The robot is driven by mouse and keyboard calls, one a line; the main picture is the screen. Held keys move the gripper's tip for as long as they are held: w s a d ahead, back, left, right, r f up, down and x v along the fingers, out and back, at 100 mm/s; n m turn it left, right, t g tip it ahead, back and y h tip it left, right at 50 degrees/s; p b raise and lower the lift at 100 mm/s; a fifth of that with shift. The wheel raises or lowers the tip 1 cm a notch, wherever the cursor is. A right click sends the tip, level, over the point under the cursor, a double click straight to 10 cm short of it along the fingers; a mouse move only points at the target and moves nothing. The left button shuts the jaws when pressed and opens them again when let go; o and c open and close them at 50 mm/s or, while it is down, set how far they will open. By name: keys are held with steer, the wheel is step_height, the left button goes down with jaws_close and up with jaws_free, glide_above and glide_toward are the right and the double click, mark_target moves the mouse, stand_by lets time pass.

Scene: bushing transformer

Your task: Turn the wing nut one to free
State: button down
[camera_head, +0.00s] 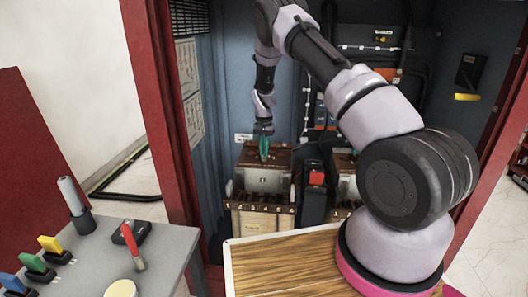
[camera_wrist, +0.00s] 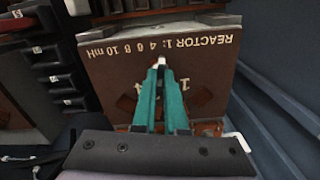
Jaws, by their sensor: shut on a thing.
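My gripper (camera_head: 264,155) points down at the brown top of the left reactor box (camera_head: 262,178), inside the cabinet. In the wrist view, the teal fingers of my gripper (camera_wrist: 162,72) are close together at their tips. A small pale piece, which I take to be wing nut one (camera_wrist: 161,62), shows between the tips; the rest of it is hidden by the fingers. The reactor top (camera_wrist: 110,75) carries the upside-down words "REACTOR 1: 4 6 8 10 mH" and a large "1" beside the fingers.
A second reactor box (camera_head: 345,180) stands to the right, partly behind my arm. A black unit with a red top (camera_head: 316,178) stands between them. The red cabinet frame (camera_head: 165,110) borders the left. A grey table (camera_head: 165,262) with small tools is at the front left.

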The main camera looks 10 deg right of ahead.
steer(key=shift+s+f, duration=0.1)
steer(key=shift+f, duration=0.05)
steer(key=c, duration=1)
jaws_free()
steer(key=shift+o, duration=0.2)
step_height(320, 180, up, 11)
steer(key=shift+f, duration=0.1)
